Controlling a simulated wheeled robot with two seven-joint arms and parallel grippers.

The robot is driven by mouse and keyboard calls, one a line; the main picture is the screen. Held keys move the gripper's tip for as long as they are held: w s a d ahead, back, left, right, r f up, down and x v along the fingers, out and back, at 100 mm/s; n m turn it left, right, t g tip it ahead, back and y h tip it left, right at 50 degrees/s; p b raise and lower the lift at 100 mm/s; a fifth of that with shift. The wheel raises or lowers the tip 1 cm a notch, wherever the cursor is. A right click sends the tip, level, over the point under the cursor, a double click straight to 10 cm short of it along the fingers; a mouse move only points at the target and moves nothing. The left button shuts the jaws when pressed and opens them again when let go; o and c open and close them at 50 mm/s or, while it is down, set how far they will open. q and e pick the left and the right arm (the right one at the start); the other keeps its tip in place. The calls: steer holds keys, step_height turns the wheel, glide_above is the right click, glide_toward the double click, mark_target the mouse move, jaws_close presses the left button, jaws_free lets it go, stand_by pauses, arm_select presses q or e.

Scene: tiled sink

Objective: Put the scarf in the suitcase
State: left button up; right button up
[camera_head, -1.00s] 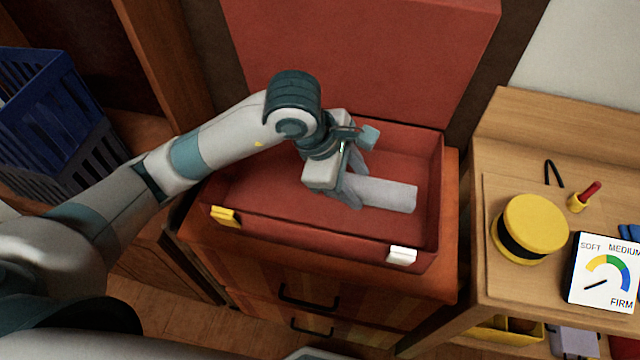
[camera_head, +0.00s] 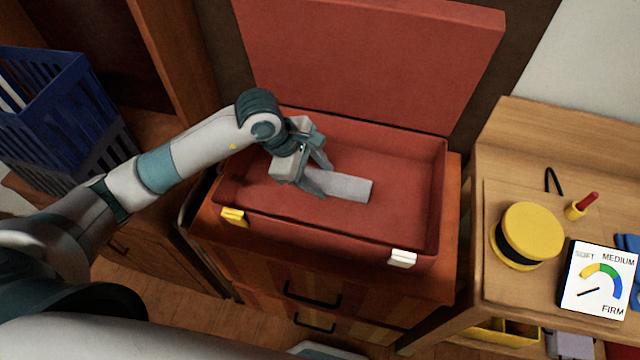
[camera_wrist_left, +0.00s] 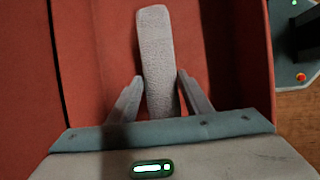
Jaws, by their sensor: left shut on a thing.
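The open red suitcase (camera_head: 325,238) lies on a wooden drawer cabinet, with its lid (camera_head: 370,60) raised at the back. My left gripper (camera_head: 325,180) is shut on the scarf's left end, and the rest sticks out to the right. In the left wrist view the scarf (camera_wrist_left: 157,40) runs out between the two fingers (camera_wrist_left: 160,80) above the red lining. I cannot tell if the scarf touches the suitcase floor. My right gripper is not in view.
A blue crate (camera_head: 45,80) stands at the left on a wooden surface. A wooden table at the right holds a yellow round case (camera_head: 530,235), a firmness dial card (camera_head: 598,282) and a small red-and-yellow item (camera_head: 580,206). The right half of the suitcase is clear.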

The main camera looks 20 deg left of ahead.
mark_target(320, 186)
arm_select(q)
steer(key=shift+f+p, duration=0.9)
steer(key=shift+f, duration=1.05)
steer(key=shift+f, duration=0.15)
steer(key=o, duration=1.1)
